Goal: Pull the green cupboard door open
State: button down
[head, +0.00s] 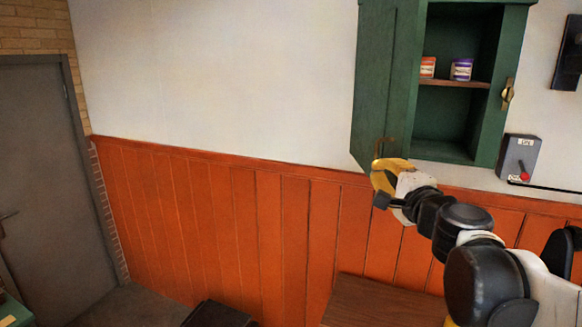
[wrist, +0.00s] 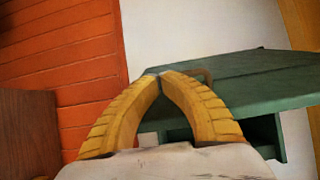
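The green cupboard (head: 492,130) hangs on the white wall at the upper right in the head view. Its green door (head: 372,85) stands wide open, swung out at the left side, and the shelf inside shows. A thin brown handle (head: 381,147) is near the door's lower outer edge. My yellow gripper (head: 379,166) is at that lower edge, by the handle. In the wrist view the fingertips of my gripper (wrist: 158,75) meet, and the handle (wrist: 208,75) shows partly behind the right finger, against the door (wrist: 255,75). Whether the handle is between the tips is hidden.
An orange-labelled tin (head: 427,67) and a purple one (head: 461,69) stand on the cupboard shelf. A grey switch box (head: 518,155) with a red knob is right of the cupboard. A brown wooden surface (head: 375,302) lies below. The wall left of the door is clear.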

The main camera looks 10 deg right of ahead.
jog(key=w+a+m+h+b, duration=0.2)
jog(key=w+a+h, duration=0.1)
jog(key=a, duration=0.6)
jog(key=w+a+m+g+h+b, duration=0.1)
jog(key=w+a+m+h+b, duration=0.1)
jog(key=w+a, duration=0.4)
jog(key=shift+w+a+m+h, duration=0.25)
jog(key=shift+a+h, duration=0.65)
jog(key=shift+a, duration=0.85)
jog(key=shift+a, duration=0.1)
